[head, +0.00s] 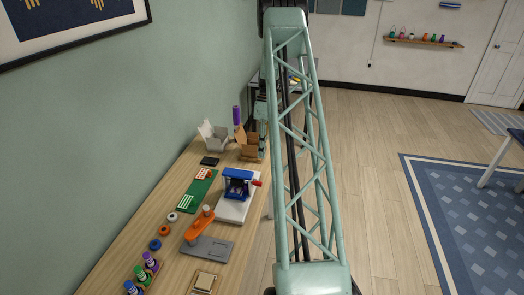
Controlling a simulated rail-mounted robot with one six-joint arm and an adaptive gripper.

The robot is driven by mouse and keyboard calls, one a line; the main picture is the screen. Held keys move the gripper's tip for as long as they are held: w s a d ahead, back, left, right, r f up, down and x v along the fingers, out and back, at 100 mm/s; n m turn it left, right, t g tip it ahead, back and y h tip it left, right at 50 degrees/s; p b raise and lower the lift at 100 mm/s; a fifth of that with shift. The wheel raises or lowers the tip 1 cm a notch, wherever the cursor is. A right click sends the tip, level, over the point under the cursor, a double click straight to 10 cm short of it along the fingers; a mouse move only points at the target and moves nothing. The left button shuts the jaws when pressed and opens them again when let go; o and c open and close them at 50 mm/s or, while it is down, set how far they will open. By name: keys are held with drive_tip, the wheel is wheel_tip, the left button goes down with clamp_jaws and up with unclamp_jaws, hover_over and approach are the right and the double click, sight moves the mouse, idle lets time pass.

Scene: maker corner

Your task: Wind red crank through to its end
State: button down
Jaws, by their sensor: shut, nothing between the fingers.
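A blue machine (238,183) stands on a white base (232,212) on the wooden bench. A small red part, which looks like the crank's handle (257,183), sticks out on its right side, close to the edge of my green lattice arm. The rest of the crank is too small to make out, and its turn angle cannot be read. My arm crosses the middle of the view from top to bottom. My gripper's fingers do not show; the arm hides what lies behind it.
An orange lever device (199,226) with a grey plate stands nearer on the bench (163,226). Green boards (196,190), rolls and bottles line the wall side. Open boxes (213,140) and a purple cylinder (236,115) stand farther back.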

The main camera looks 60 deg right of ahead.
sight(259, 182)
drive_tip(key=p+x, duration=0.2)
drive_tip(key=x, duration=0.9)
drive_tip(key=shift+f, duration=0.1)
drive_tip(key=shift+s+a+f+b, duration=0.15)
drive_tip(key=shift+a+f+b, duration=0.4)
drive_tip(key=shift+b, duration=0.45)
drive_tip(key=shift+d+r, duration=0.1)
drive_tip(key=s+a+r+v, duration=0.1)
drive_tip(key=a+v, duration=0.1)
drive_tip(key=v, duration=1.1)
drive_tip(key=shift+r+b, duration=0.15)
drive_tip(key=shift+b, duration=0.3)
drive_tip(key=shift+w, duration=0.1)
drive_tip(key=h+b, duration=0.1)
drive_tip(key=b, duration=0.3)
drive_tip(key=shift+t, duration=0.3)
drive_tip(key=shift+a+r+h+b, duration=0.15)
drive_tip(key=shift+r+h+b, duration=0.2)
drive_tip(key=shift+b, duration=0.4)
